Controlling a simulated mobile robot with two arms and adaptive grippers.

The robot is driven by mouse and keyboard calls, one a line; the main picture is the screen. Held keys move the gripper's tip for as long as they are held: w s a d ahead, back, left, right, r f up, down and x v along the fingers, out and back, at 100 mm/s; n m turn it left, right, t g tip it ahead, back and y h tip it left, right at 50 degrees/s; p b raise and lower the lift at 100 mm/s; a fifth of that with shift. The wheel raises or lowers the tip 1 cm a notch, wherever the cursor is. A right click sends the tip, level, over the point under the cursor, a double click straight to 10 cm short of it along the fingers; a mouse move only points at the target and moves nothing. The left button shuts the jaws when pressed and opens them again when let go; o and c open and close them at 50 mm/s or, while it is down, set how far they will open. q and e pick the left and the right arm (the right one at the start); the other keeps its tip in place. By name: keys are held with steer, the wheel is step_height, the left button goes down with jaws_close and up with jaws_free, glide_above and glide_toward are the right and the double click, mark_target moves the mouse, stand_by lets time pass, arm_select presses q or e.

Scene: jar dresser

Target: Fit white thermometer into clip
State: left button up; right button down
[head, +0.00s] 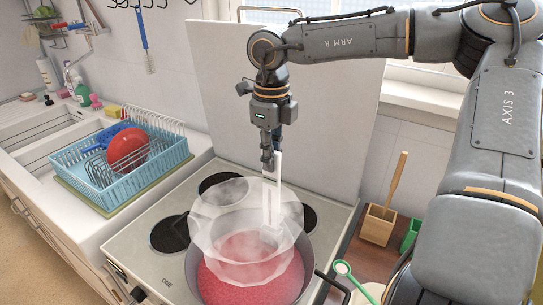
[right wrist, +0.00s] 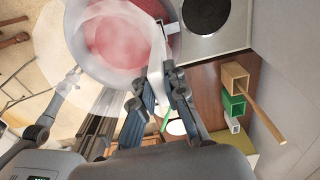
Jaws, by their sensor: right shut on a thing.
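My right gripper (head: 267,163) is shut on the upper part of the white thermometer (head: 277,190). The thermometer hangs roughly upright over the right part of the pot (head: 310,262), partly veiled by steam. In the right wrist view it also shows between the two fingers (right wrist: 157,90), its far end reaching towards the pot's rim. A pale block (head: 271,236) at its lower end may be the clip; I cannot tell whether the thermometer sits in it. A gripper that looks like my left one (right wrist: 70,78) is small at the left of the right wrist view, its fingers unclear.
The pot holds steaming red-pink contents on the stove (head: 150,275). A blue dish rack (head: 130,178) with a red bowl (head: 127,150) stands left. A wooden box (head: 377,226) and a green box (head: 411,235) stand right. A pale upright panel (head: 300,100) rises behind the stove.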

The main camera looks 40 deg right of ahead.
stand_by(0.5)
step_height(320, 180, down, 8)
steer(key=b, duration=0.7)
stand_by(2.3)
steer(key=c, duration=1.3)
jaws_free()
steer(key=shift+r, duration=0.2)
step_height(320, 180, up, 12)
step_height(320, 180, up, 12)
steer(key=p, duration=1.1)
